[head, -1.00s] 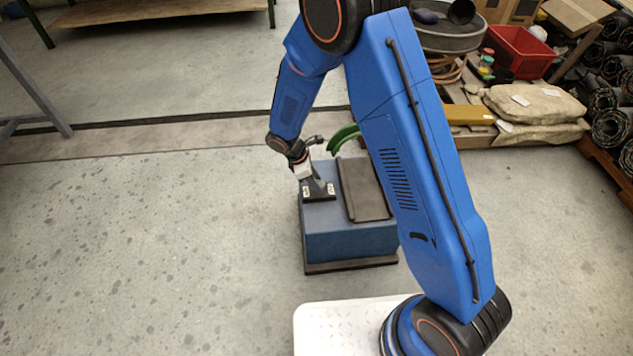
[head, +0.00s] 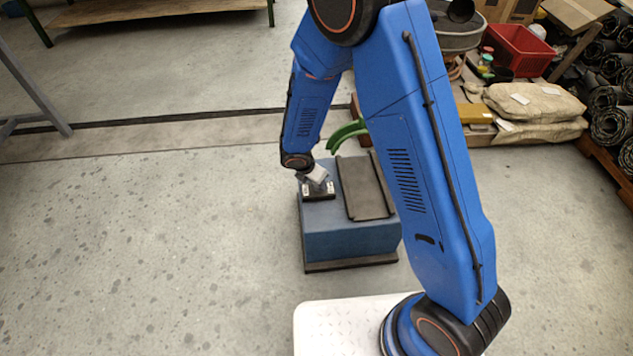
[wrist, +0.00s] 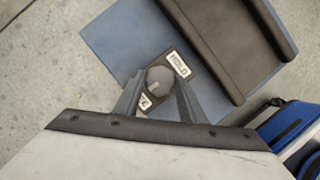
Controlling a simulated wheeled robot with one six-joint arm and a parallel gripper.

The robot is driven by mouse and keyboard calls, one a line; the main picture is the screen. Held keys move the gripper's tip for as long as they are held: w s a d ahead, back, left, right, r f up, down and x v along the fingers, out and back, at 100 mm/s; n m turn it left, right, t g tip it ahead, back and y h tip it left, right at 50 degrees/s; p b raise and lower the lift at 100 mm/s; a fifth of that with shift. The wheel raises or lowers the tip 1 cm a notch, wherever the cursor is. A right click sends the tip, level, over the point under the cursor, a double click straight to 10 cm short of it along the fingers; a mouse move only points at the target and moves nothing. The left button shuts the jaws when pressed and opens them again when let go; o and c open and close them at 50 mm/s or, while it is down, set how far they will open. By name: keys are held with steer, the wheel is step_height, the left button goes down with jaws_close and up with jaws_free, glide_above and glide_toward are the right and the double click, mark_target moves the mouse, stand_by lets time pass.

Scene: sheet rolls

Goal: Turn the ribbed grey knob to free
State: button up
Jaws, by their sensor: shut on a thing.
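The ribbed grey knob (wrist: 159,79) sits on a dark plate on top of the blue box (head: 350,240). In the wrist view my gripper (wrist: 158,86) has one finger on each side of the knob and is shut on it. A short light mark shows on the knob's face. One white label (wrist: 178,63) lies up and right of the knob, another (wrist: 145,101) down and left, partly behind a finger. Their lettering is too small to read surely. In the head view my gripper (head: 319,184) is over the plate and hides the knob.
A dark ridged panel (head: 364,188) covers the box top beside the plate. A green curved piece (head: 346,134) stands behind the box. Sacks (head: 535,104), a red crate (head: 518,50) and dark rolls (head: 608,105) are at right. The floor at left is clear.

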steer(key=shift+n, duration=0.3)
steer(key=o, duration=1)
steer(key=v, duration=1.7)
steer(key=shift+s+r, duration=0.1)
steer(key=shift+s, duration=0.1)
